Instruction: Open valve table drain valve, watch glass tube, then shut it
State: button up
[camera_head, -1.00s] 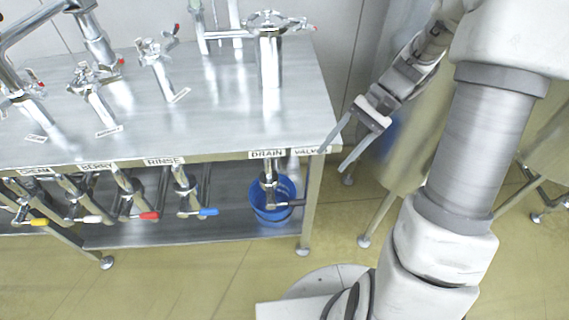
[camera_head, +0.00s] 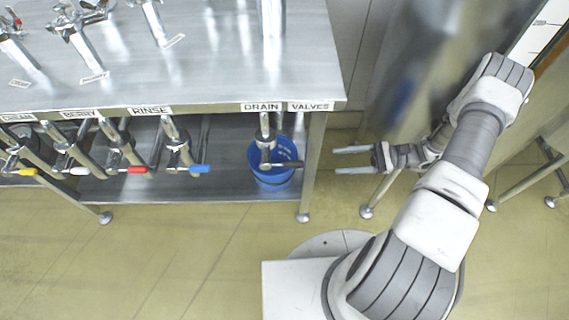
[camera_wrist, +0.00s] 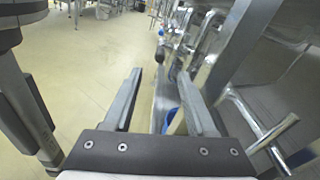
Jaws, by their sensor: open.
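The steel valve table (camera_head: 215,85) fills the left of the head view. My gripper (camera_head: 336,161) is open and empty, right of the table's front right leg and at about the handle's height in the picture. In the wrist view my open fingers (camera_wrist: 158,98) point along the table front, with valves beyond. No glass tube can be made out.
Other drain valves with blue (camera_head: 200,169), red (camera_head: 137,170), white (camera_head: 79,171) and yellow (camera_head: 27,171) handle tips hang to the left. The table leg (camera_head: 311,165) stands between my gripper and the drain valve in the picture.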

aim_at(283, 164)
jog(key=shift+m+t, duration=0.3)
jog(key=a, duration=1.1)
jog(key=a+f+b, duration=0.1)
jog(key=a, duration=0.5)
jog(key=shift+w+a+f, duration=0.1)
jog(key=shift+w+a, duration=0.05)
jog(key=shift+w, duration=0.1)
grip_shut()
dwell(0.5)
